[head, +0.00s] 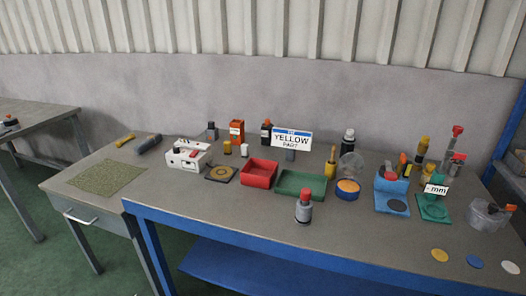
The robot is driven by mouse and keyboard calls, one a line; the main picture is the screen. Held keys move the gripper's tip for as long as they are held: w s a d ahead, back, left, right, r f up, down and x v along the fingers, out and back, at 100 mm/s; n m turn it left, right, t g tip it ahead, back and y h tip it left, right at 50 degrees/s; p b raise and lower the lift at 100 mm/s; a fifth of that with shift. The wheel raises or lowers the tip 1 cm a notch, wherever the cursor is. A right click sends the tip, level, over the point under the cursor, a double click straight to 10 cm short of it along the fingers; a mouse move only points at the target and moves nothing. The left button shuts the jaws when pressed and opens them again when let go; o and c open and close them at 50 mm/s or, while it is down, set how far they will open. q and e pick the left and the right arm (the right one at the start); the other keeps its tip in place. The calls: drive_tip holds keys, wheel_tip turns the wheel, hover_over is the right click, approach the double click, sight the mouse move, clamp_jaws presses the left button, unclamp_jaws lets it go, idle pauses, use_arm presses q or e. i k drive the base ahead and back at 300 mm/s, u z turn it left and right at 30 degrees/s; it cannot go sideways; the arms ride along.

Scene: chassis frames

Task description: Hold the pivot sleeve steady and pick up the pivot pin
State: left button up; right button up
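Neither of my grippers is in view. No part is marked as the pivot sleeve or the pivot pin, and I cannot tell for certain which parts they are. A grey cylinder with a red top (304,207) stands upright near the table's front edge, in front of the green tray.
A white block (188,155) is left.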

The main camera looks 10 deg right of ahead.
sight(306, 192)
drive_tip(key=z, duration=0.2)
drive_tip(key=i, duration=1.05)
drive_tip(key=z, duration=0.6)
